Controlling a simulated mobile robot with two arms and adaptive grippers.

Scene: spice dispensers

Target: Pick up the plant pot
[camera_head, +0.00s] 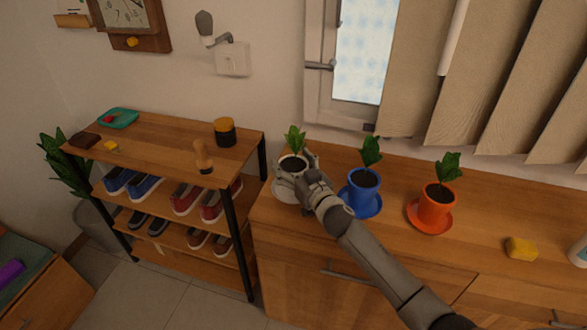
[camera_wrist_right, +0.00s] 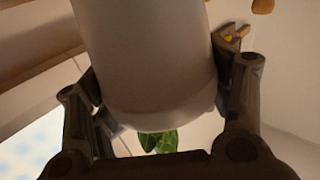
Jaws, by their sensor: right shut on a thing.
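A white plant pot (camera_head: 290,172) with dark soil and a small green plant stands at the left end of the wooden cabinet. My right gripper (camera_head: 307,172) is shut on this pot from its right side. In the right wrist view the pale pot (camera_wrist_right: 150,60) fills the space between the two fingers of my right gripper (camera_wrist_right: 160,95), and green leaves show below it. A blue pot (camera_head: 362,190) and an orange pot (camera_head: 435,205), each with a plant, stand to the right on the cabinet. My left gripper is not in view.
The wooden cabinet top (camera_head: 485,220) has bare room around the orange pot. A yellow sponge (camera_head: 521,248) lies further right. A shoe rack (camera_head: 165,150) with several shoes stands at the left, with a wooden-handled item (camera_head: 203,158) and a dark jar (camera_head: 224,132) on it.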

